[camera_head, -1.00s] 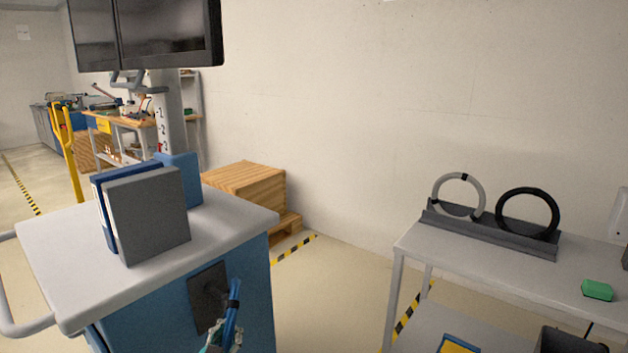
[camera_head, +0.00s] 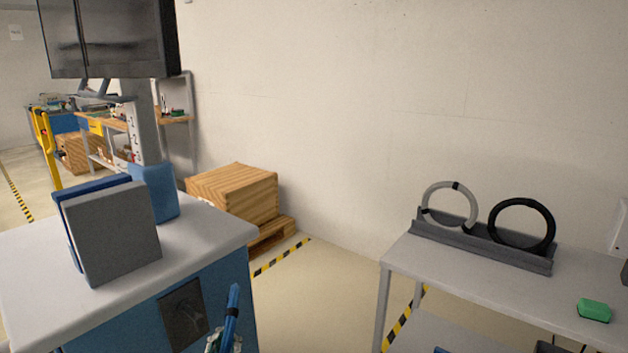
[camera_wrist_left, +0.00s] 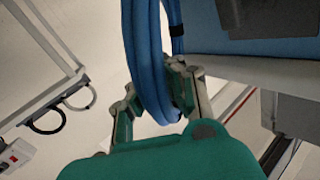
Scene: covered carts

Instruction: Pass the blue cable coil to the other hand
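The blue cable coil (camera_head: 233,303) shows edge-on at the lower middle of the head view, in front of the cart's blue side. My left gripper (camera_head: 222,343) is at its lower part, mostly cut off by the bottom edge. In the left wrist view the coil (camera_wrist_left: 146,60) passes down between the two green-padded fingers of my left gripper (camera_wrist_left: 158,105), which are closed around its strands. A black tie (camera_wrist_left: 177,31) wraps part of the coil. My right gripper is in neither view.
A blue cart (camera_head: 215,255) with upright binders (camera_head: 115,232) stands at left; its side has a dark plate (camera_head: 183,318). Floor between is clear.

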